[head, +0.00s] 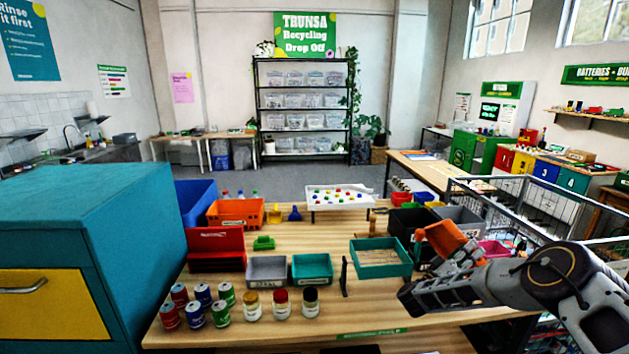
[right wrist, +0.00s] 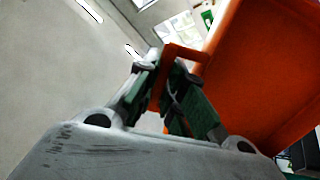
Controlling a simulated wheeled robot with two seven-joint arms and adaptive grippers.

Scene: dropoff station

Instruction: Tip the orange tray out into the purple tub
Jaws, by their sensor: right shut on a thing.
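My right gripper (head: 462,258) is shut on the orange tray (head: 445,238), which it holds tilted above the right part of the table. In the right wrist view the gripper (right wrist: 178,80) has its fingers closed on the handle at the edge of the orange tray (right wrist: 262,75). The tray's contents do not show. A pinkish-purple tub (head: 494,248) stands beyond my right arm, just right of the tray; the arm hides part of it. My left gripper is not in view.
A black bin (head: 408,222) and a grey bin (head: 462,217) stand behind the tray. A teal tray (head: 380,272) lies left of my gripper. Cans, jars and small bins fill the table's left and middle. A wire cage (head: 545,215) stands at the right.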

